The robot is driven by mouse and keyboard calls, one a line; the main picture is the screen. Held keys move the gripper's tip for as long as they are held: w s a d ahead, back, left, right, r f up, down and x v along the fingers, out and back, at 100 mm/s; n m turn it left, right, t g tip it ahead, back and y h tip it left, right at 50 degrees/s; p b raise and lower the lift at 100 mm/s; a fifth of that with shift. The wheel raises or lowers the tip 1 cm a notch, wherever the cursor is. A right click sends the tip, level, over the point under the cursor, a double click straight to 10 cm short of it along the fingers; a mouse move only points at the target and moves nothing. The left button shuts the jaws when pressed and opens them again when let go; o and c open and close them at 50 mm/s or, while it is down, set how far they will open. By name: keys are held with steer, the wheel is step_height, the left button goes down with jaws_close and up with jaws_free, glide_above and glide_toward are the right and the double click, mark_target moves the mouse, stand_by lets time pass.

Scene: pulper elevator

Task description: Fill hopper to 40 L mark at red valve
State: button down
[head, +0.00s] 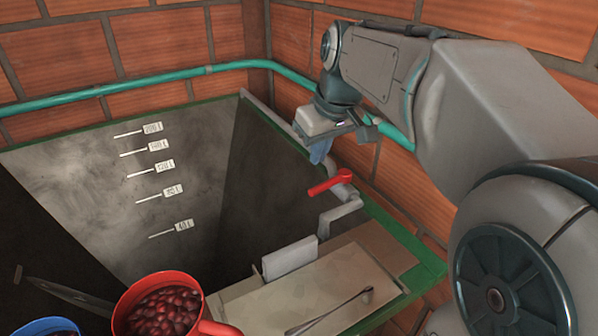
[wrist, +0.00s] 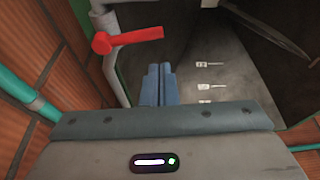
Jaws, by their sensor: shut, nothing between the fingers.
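The hopper (head: 60,170) is a deep grey bin with a green rim. Its far wall carries several white level marks; the lowest label, the 40 L mark (head: 184,225), sits deep down. I cannot make out a water surface in it. The red valve (head: 328,183) is a lever on a grey pipe at the hopper's right edge, pointing across the pipe over the hopper. It also shows in the wrist view (wrist: 130,39). My gripper (head: 318,156) has blue fingers, shut and empty, above and behind the lever and apart from it. The fingers also show in the wrist view (wrist: 158,82).
A red mug of dark red cherries (head: 208,328) and a blue cup (head: 45,328) stand at the front left. A teal pipe (head: 110,88) runs along the brick walls near my arm.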

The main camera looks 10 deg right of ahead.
mark_target(330, 184)
steer(key=w+n+b, duration=0.1)
steer(key=w, duration=0.4)
step_height(330, 184, down, 9)
steer(key=s+p, duration=0.1)
steer(key=p, duration=0.1)
steer(key=shift+d, duration=0.35)
steer(key=shift+s+f+n, duration=0.1)
steer(key=shift+s+n, duration=0.05)
steer(key=shift+n, duration=0.15)
